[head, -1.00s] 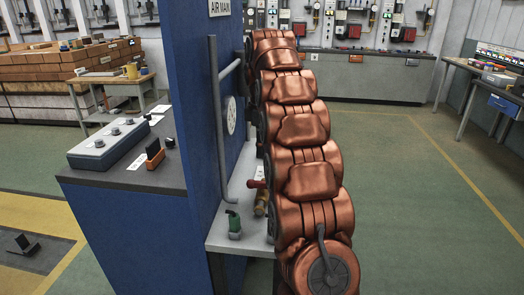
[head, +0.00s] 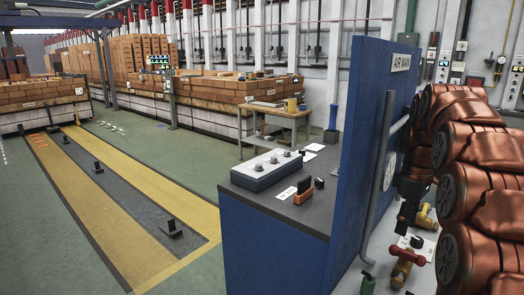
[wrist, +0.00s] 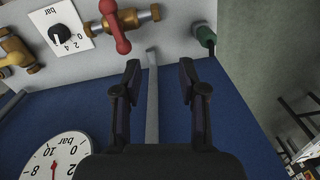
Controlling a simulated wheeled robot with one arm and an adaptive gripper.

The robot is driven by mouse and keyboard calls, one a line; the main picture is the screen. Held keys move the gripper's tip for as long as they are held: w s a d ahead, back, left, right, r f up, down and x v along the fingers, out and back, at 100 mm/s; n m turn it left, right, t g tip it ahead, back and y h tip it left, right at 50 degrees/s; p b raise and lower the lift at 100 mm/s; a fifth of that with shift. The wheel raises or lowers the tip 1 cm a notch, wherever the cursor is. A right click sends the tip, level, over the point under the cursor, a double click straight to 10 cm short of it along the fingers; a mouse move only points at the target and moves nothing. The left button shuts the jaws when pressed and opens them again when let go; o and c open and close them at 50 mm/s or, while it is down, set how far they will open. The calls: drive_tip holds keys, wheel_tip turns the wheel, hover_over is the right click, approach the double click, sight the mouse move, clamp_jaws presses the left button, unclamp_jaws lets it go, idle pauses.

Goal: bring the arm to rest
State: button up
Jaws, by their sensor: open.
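My copper-coloured arm (head: 480,180) fills the right edge of the head view, its segments bunched close together. My gripper (wrist: 160,78) is open and empty in the wrist view, its two dark fingers spread apart. A grey pipe (wrist: 152,110) shows behind the gap between them, against the blue panel (wrist: 235,120). In the head view the dark gripper (head: 408,212) hangs beside the panel over the pale shelf. A brass valve with a red handle (wrist: 116,28) lies beyond the fingers; it also shows in the head view (head: 403,268). I cannot tell the exact clearance.
A round gauge (wrist: 55,158) and a black knob (wrist: 61,36) are near the gripper. A green-handled fitting (wrist: 206,37) is at upper right. A dark-topped blue bench (head: 275,235) stands left of the panel. The green floor at left is open.

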drive_tip(key=s+a+f+m+p, duration=0.15)
drive_tip(key=s+a+m, duration=0.25)
drive_tip(key=s+a, duration=1)
drive_tip(key=s+a+f+m, duration=0.1)
drive_tip(key=s+f, duration=0.2)
drive_tip(key=s, duration=0.3)
drive_tip(key=s+a+f+m+g, duration=0.1)
drive_tip(key=s+f, duration=0.1)
drive_tip(key=s, duration=0.5)
drive_tip(key=s+a+f+m+p, duration=0.1)
drive_tip(key=s+f+m, duration=0.1)
drive_tip(key=s, duration=0.5)
drive_tip(key=shift+f+g, duration=0.3)
drive_tip(key=shift+f, duration=0.55)
drive_tip(key=shift+a, duration=0.1)
